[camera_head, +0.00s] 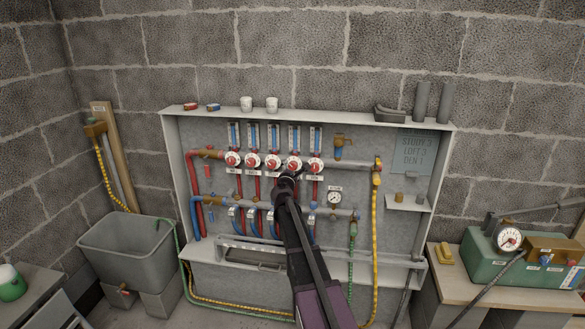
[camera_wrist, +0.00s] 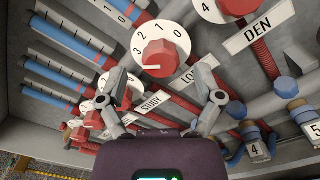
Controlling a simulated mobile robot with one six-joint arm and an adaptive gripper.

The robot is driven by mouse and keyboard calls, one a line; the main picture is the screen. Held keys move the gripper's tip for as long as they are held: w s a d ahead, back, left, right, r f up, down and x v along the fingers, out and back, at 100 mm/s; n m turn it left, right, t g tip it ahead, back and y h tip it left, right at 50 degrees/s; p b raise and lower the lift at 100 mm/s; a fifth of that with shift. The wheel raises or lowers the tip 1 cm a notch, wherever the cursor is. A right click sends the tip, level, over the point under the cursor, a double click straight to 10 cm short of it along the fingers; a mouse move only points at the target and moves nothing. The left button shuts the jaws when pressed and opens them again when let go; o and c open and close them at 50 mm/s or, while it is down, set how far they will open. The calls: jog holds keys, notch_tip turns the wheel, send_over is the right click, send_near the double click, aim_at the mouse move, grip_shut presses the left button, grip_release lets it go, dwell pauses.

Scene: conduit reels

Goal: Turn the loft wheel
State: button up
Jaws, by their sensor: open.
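The loft wheel is a red knob (camera_wrist: 160,57) on a white dial marked 0 to 3, at upper centre in the wrist view. Its label, partly hidden, starts "LO" (camera_wrist: 186,78). A short white line shows on the knob's lower edge; which number it marks I cannot tell. In the head view it is the fourth wheel (camera_head: 293,162) in a row of several. My gripper (camera_wrist: 165,92) is open and empty, fingers spread either side below the knob, apart from it as far as I can see. In the head view my gripper (camera_head: 289,173) is just below that wheel.
The den wheel (camera_wrist: 237,6) is close at upper right; the study label (camera_wrist: 150,103) is at lower left. Red pipes and blue-capped valves (camera_wrist: 288,84) crowd the panel. A written plate (camera_head: 414,151) names study, loft and den. A gauge (camera_head: 334,197) sits right of my arm.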

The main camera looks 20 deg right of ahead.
jog(key=v, duration=0.9)
jog(key=shift+s+a, duration=0.1)
dwell(0.3)
jog(key=s+a+f+m+g+y, duration=0.1)
jog(key=s+a+f+m+g, duration=0.25)
jog(key=s+f+m, duration=0.35)
jog(key=s+a+f+m+g+y, duration=0.1)
jog(key=s+a+f+m+g, duration=0.1)
jog(key=s+f+m+g, duration=0.45)
jog(key=s+a+f+m+g+y, duration=0.2)
jog(key=s+a+m+g+y, duration=0.15)
jog(key=s+a, duration=0.5)
jog(key=s+a+f+m+g+y, duration=0.25)
jog(key=s+a+y, duration=0.35)
jog(key=s, duration=0.4)
notch_tip(320, 180, up, 25)
jog(key=a+t+h+p, duration=0.1)
jog(key=p, duration=2.5)
jog(key=shift+w+m, duration=0.25)
jog(key=shift+m, duration=0.1)
jog(key=shift+r+h, duration=0.1)
jog(key=shift+h, duration=0.15)
